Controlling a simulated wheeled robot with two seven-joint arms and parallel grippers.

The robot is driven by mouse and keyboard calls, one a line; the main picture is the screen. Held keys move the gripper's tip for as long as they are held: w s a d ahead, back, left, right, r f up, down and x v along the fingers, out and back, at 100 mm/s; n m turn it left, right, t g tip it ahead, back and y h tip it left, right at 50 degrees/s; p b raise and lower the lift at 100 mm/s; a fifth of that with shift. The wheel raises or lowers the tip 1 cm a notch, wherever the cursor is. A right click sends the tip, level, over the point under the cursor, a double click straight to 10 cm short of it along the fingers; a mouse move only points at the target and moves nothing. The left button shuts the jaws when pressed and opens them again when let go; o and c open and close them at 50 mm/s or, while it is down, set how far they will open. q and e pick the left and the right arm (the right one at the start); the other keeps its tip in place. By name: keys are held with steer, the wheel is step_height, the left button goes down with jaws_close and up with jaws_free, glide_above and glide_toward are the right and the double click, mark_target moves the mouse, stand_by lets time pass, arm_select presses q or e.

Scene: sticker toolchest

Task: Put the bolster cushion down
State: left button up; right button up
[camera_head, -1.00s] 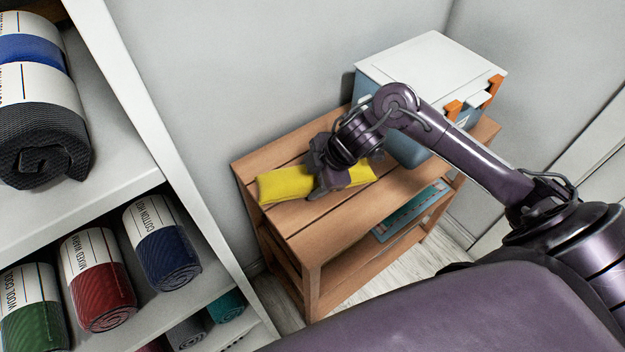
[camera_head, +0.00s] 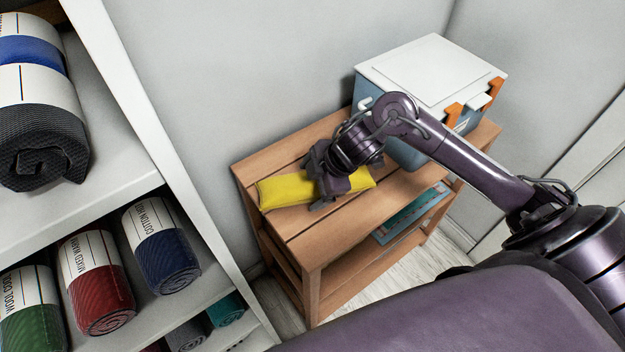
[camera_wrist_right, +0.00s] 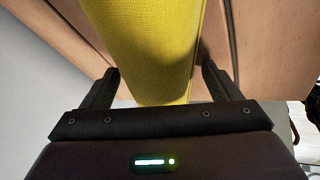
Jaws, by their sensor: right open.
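The yellow bolster cushion (camera_head: 286,190) lies on the slatted top of the wooden bench (camera_head: 345,215), left of the cooler box. My right gripper (camera_head: 322,188) is above the cushion's middle and hides part of it. In the right wrist view the cushion (camera_wrist_right: 152,50) runs between the two fingers of the right gripper (camera_wrist_right: 166,85). The fingers are spread, one on each side of the cushion, with a gap visible beside it. My left gripper is not in view.
A blue-grey cooler box (camera_head: 428,75) with a white lid and orange latches stands on the bench's right part. A teal item (camera_head: 412,215) lies on the lower shelf. A white shelf unit (camera_head: 165,130) with rolled fabrics stands at left.

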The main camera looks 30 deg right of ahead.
steer(key=p+v, duration=0.1)
steer(key=v, duration=1.1)
steer(key=shift+s, duration=0.1)
